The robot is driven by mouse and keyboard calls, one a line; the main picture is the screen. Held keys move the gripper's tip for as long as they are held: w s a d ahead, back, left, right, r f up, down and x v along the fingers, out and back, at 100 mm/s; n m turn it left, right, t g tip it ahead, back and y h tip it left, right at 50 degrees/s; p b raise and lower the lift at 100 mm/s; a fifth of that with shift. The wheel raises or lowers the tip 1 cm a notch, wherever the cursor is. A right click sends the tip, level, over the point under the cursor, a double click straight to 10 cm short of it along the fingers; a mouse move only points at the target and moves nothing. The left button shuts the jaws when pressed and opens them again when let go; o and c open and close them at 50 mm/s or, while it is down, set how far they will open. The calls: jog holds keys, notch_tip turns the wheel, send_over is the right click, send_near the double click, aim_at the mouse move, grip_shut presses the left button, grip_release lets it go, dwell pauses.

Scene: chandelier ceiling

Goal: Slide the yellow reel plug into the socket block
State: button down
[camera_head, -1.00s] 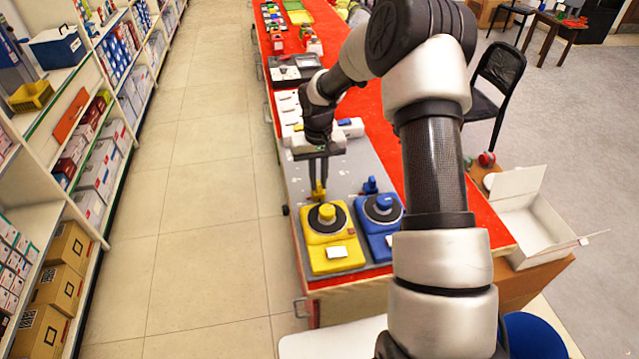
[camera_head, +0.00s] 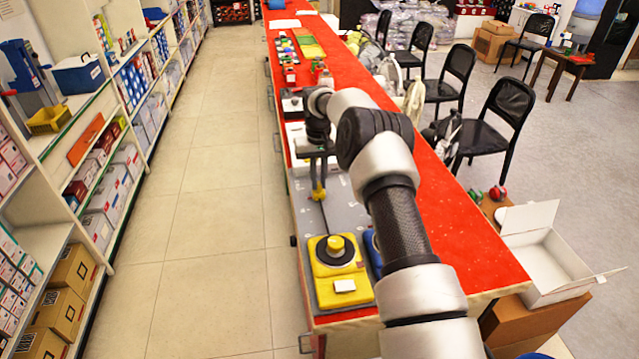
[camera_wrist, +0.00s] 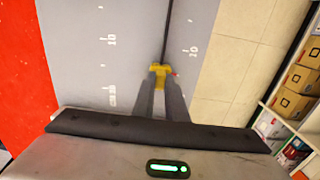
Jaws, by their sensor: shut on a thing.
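My gripper (camera_head: 317,184) is shut on the yellow plug (camera_head: 318,194), held over the grey mat (camera_head: 345,212). In the wrist view the plug (camera_wrist: 160,72) sits between the fingertips of my gripper (camera_wrist: 161,84). A dark cord runs from the plug to the yellow reel (camera_head: 337,284), which has a black disc and yellow knob and stands at the near end of the mat. The cord (camera_wrist: 167,35) also shows in the wrist view. I cannot clearly make out the socket block; my arm hides part of the table beyond the plug.
A blue reel (camera_head: 373,250) stands right of the yellow one, mostly hidden by my arm. The red table (camera_head: 455,235) extends far back, with small items along its left side. Shelves (camera_head: 60,215) line the left; black chairs (camera_head: 495,125) and an open white box (camera_head: 545,260) stand right.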

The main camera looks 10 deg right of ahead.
aim_at(319, 183)
jog(key=c, duration=1.8)
grip_release()
jog(key=shift+o, duration=0.2)
notch_tip(319, 183, up, 17)
jog(key=p, duration=0.1)
jog(key=shift+r+p, duration=0.2)
jog(key=shift+p, duration=0.15)
